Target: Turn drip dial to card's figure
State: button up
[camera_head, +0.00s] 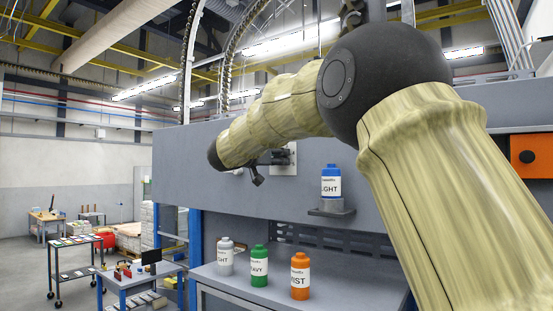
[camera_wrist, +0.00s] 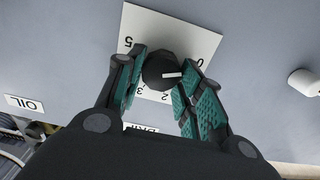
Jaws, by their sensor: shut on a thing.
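The drip dial is a round black knob (camera_wrist: 156,64) with a white pointer line, on a white square plate (camera_wrist: 185,32). The wrist view shows figures 5, 3, 2 and 0 upside down around it; my right finger hides part of the scale. The pointer points right in that view, toward my right finger and near the 0. My gripper (camera_wrist: 160,75) has its green-padded fingers closed on the knob's two sides. In the head view the plate (camera_head: 291,155) is partly behind my gripper (camera_head: 258,178). I cannot make out a card with a figure.
A blue bottle (camera_head: 331,183), label ending "GHT", stands on a small wall shelf (camera_head: 331,209). Grey (camera_head: 225,258), green (camera_head: 259,268) and orange (camera_head: 300,277) bottles stand on the ledge below. An OIL label (camera_wrist: 24,104) and a white cylinder (camera_wrist: 303,83) flank the dial.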

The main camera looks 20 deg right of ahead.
jog(key=shift+f+m+b, duration=0.2)
jog(key=shift+m+b, duration=0.15)
jog(key=shift+m, duration=0.05)
jog(key=shift+f+m+b, duration=0.2)
jog(key=shift+m+b, duration=11.65)
jog(key=shift+m, duration=5.55)
